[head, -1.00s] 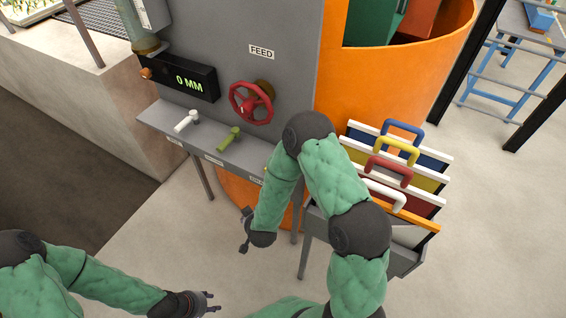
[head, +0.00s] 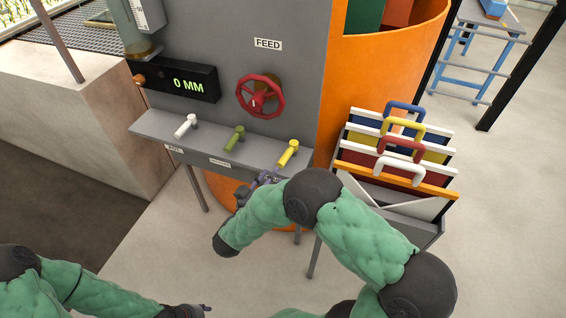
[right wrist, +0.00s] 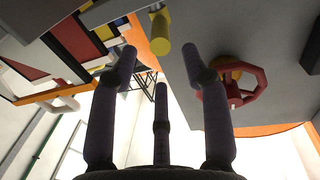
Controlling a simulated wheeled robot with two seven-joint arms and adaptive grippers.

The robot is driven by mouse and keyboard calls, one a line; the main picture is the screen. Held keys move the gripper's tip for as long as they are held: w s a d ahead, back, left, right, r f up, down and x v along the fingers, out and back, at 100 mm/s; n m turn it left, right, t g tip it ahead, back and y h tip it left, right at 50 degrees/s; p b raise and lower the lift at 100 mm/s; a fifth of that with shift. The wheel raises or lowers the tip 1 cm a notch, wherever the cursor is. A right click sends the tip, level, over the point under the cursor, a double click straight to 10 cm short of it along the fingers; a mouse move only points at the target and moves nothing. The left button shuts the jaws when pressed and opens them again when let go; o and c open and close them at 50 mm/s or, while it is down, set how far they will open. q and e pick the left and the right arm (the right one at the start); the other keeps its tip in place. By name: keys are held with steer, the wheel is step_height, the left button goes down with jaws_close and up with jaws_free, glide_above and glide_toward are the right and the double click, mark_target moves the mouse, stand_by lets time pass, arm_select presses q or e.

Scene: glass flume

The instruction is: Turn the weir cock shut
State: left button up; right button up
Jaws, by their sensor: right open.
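Three cocks sit on the grey ledge (head: 215,152): a white-handled one (head: 186,126), a green-handled one (head: 235,138) and a yellow-handled one (head: 288,153). The labels below are too small to read, so I cannot tell which is the weir cock. My right gripper (head: 265,178) is just below and left of the yellow cock, partly hidden by its arm. In the right wrist view its fingers (right wrist: 160,78) are spread and empty, with the yellow handle (right wrist: 160,35) beyond the tips. My left gripper (head: 195,309) is at the bottom edge, partly cut off.
A red handwheel (head: 260,96) under the FEED label and a display (head: 175,80) reading 0 MM are on the grey panel. A rack of coloured boards with handles (head: 400,150) stands right of the ledge, beside the orange drum (head: 385,75).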

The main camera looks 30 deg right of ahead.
mark_target(280, 166)
steer(key=b+x, duration=0.1)
steer(key=x, duration=0.7)
steer(key=shift+b, duration=0.4)
jaws_close()
